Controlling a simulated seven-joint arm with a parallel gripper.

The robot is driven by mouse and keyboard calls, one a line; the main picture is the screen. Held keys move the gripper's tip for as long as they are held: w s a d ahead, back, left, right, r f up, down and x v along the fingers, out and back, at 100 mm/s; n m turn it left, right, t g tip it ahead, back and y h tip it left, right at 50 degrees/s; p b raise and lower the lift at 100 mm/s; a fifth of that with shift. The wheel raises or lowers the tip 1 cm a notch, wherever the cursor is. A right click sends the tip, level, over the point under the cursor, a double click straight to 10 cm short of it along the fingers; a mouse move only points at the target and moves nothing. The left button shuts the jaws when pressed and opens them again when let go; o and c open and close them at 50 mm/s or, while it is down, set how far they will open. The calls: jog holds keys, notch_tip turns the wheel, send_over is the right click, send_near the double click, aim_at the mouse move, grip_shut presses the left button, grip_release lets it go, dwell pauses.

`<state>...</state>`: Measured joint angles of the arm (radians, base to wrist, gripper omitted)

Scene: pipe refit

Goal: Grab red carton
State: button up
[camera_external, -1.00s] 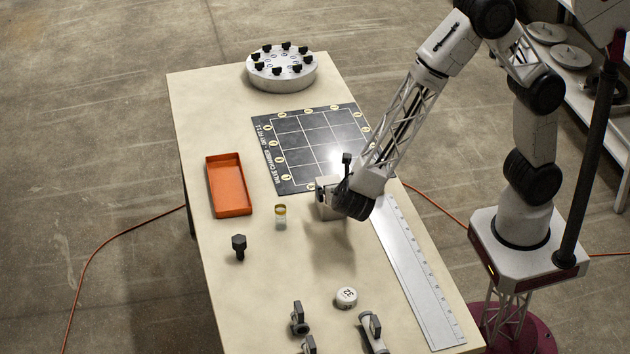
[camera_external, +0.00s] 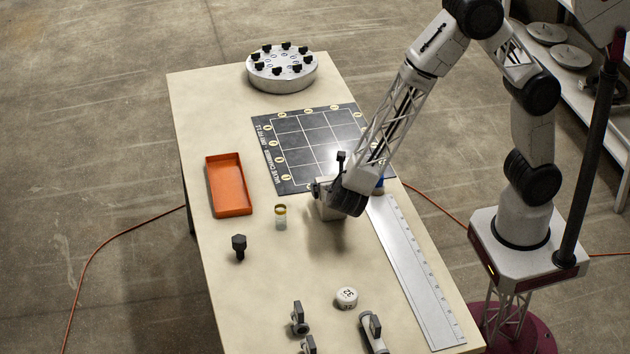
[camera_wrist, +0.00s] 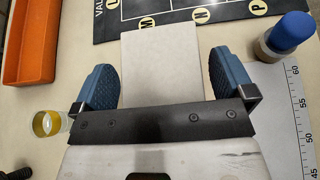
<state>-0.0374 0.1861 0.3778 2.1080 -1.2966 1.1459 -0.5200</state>
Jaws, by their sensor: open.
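No red carton shows clearly in either view. A pale rectangular thing (camera_wrist: 160,58) lies between my fingers in the wrist view, overlapping the dark mat's edge; I cannot tell whether it is a box top or a flat sheet, and no red shows on it. My gripper (camera_wrist: 162,72) is open, with one blue finger on each side of this pale thing and gaps visible. In the external view my gripper (camera_external: 328,212) is low over the table by the mat's near edge, its fingers hidden by the wrist.
A yellow-rimmed jar (camera_external: 280,217) stands left of my gripper. A blue-capped bottle (camera_wrist: 285,38) and a steel ruler (camera_external: 415,270) are to the right. A dark gridded mat (camera_external: 290,184) lies behind. A black bolt (camera_external: 239,247), white cap (camera_external: 346,297) and valve fittings (camera_external: 299,319) lie nearer.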

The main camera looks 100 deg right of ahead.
dwell(0.4)
jog(key=c, duration=1)
jog(key=shift+r, duration=0.2)
notch_tip(320, 180, up, 10)
jog(key=shift+f, duration=0.15)
dwell(0.6)
